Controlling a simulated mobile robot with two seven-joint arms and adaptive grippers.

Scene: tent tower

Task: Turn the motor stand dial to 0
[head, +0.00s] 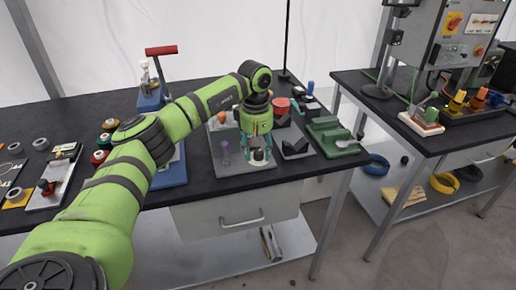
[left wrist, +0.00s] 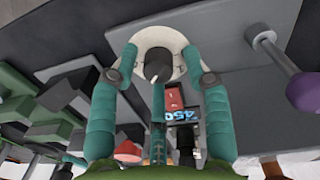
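The motor stand dial (left wrist: 158,66) is a dark knob with a short white mark on a pale round disc, set on a grey plate. A small display (left wrist: 181,115) beside it shows blue digits that look like 450, below a red switch (left wrist: 174,97). My left gripper (left wrist: 160,60) is open, its teal fingers on either side of the knob, with gaps between them and it. In the head view my left gripper (head: 258,150) points down over the grey stand plate (head: 235,170) and partly hides the dial. My right gripper is not in view.
A purple-topped knob or lever (head: 225,152) stands left of the gripper on the plate. A green fixture (head: 332,137) is to the right. A blue stand with a red handle (head: 161,50) is at the left. A second bench (head: 350,82) stands at the right.

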